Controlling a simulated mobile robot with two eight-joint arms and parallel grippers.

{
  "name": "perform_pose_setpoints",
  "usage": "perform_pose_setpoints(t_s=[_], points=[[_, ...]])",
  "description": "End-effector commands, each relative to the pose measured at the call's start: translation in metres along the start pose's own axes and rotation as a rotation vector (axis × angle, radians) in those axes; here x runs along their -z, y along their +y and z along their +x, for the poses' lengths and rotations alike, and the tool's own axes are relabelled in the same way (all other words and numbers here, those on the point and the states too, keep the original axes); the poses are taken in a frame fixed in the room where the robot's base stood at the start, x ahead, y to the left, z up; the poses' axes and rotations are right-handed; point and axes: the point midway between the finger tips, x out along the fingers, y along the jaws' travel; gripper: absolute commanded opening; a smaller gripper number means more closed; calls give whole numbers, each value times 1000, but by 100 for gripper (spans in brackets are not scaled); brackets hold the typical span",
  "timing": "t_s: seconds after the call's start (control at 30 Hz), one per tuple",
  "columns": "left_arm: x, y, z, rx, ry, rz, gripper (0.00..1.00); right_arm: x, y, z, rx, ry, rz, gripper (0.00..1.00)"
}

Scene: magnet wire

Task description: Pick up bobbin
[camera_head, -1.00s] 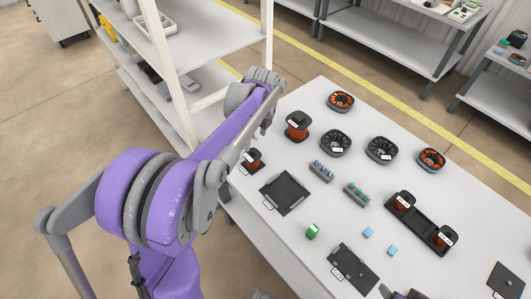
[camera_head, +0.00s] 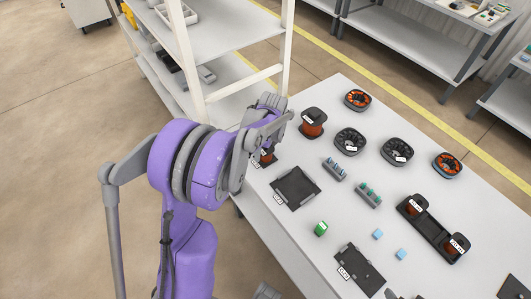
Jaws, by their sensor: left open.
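A large bobbin (camera_head: 313,124) of copper wire with black flanges stands upright at the table's far left edge. A smaller copper bobbin (camera_head: 267,157) stands nearer, partly hidden by my left arm. Two more bobbins, one (camera_head: 416,205) at the left end and one (camera_head: 456,247) at the right end, sit in a black holder (camera_head: 435,231). My left gripper (camera_head: 286,120) is open and appears left of the large bobbin and above the small one; its jaws are partly hidden and contact cannot be judged.
Several round stators (camera_head: 349,141) lie along the far side of the white table. Black plates (camera_head: 297,188), small connector blocks (camera_head: 368,195), a green part (camera_head: 321,229) and blue cubes (camera_head: 378,234) lie nearer. A white shelf rack (camera_head: 225,85) stands close behind my left arm.

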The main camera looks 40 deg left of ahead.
Motion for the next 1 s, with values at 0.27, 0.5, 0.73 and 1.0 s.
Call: perform_pose_setpoints(t_s=[0.27, 0.5, 0.73, 1.0], points=[[0, 0, -1, 0, 0, 0, 62, 0, 0, 0, 0, 0, 0, 71], [0, 0, -1, 0, 0, 0, 19, 0, 0, 0, 0, 0, 0, 71], [0, 0, -1, 0, 0, 0, 0, 0, 0, 0, 0, 0, 0, 71], [-2, 0, -17, 0, 0, 0, 0, 1, 0, -1, 0, 1, 0, 71]])
